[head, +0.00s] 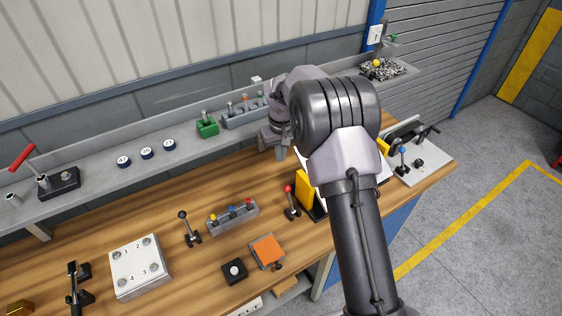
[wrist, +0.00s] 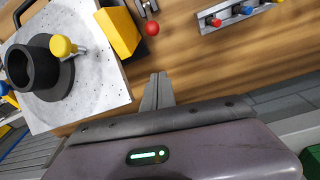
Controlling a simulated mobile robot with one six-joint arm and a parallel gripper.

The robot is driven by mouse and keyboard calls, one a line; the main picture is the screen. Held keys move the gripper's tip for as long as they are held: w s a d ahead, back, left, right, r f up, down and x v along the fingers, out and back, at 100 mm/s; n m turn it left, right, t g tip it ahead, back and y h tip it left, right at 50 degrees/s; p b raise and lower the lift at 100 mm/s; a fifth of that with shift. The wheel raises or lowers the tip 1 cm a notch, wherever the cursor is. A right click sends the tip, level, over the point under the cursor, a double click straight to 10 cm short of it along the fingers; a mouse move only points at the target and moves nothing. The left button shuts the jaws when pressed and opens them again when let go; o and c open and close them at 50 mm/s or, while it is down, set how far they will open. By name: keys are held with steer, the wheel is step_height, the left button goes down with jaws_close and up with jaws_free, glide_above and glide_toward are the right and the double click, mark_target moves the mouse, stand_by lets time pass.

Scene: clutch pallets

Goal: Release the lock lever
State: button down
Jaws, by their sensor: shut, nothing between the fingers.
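Several levers are in view, and I cannot tell for certain which one is the lock lever. In the wrist view, a lever with a yellow ball knob (wrist: 63,46) sits at a black cylinder (wrist: 35,65) on a light metal plate (wrist: 105,88). A lever with a red ball knob (wrist: 152,28) stands beside a yellow block (wrist: 118,32); this red-knobbed lever also shows in the head view (head: 290,200). My gripper (wrist: 162,75) is shut and empty over the wooden bench, right of the plate and apart from both levers. In the head view my arm hides most of the plate.
A rail with small coloured knobs (head: 233,217) and a black-knobbed lever (head: 188,228) stand on the bench left of my arm. A blue-knobbed lever (head: 402,158) stands at right. A red-handled clamp (head: 48,180) is on the grey rear shelf (head: 95,170). Bare wood lies between.

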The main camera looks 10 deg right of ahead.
steer(key=b, duration=0.1)
glide_above(290, 200)
steer(key=w, duration=0.5)
step_height(290, 200, down, 9)
steer(key=shift+s+a, duration=0.15)
steer(key=shift+a, duration=0.3)
steer(key=shift+b, duration=0.5)
